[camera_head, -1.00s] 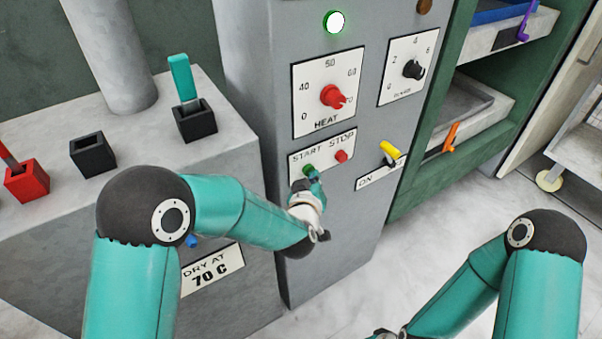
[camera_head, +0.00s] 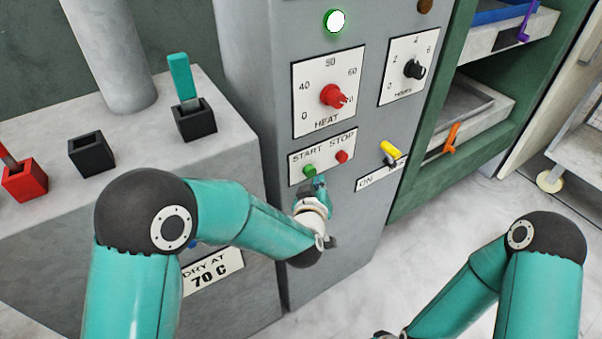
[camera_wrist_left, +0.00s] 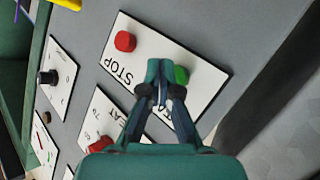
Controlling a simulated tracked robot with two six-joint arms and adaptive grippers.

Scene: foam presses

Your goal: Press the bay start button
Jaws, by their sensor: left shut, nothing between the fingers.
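The green START button (camera_head: 309,170) sits on a white plate on the grey cabinet front, left of the red STOP button (camera_head: 342,156). In the left wrist view the green button (camera_wrist_left: 181,75) shows just beside my fingertips, and the red STOP button (camera_wrist_left: 125,41) is farther left. My left gripper (camera_head: 319,183) is shut and empty, a little below and right of the green button. It also shows in the left wrist view (camera_wrist_left: 160,68). Whether it touches the plate I cannot tell. My right gripper is outside the head view's lower edge; only its arm shows.
Above the buttons are a red HEAT knob (camera_head: 333,96), a black HOURS knob (camera_head: 413,69) and a lit green-rimmed lamp (camera_head: 336,21). A yellow switch (camera_head: 391,152) is right of STOP. Green shelving with trays stands at right. A DRY AT 70 C sign (camera_head: 210,270) is low at left.

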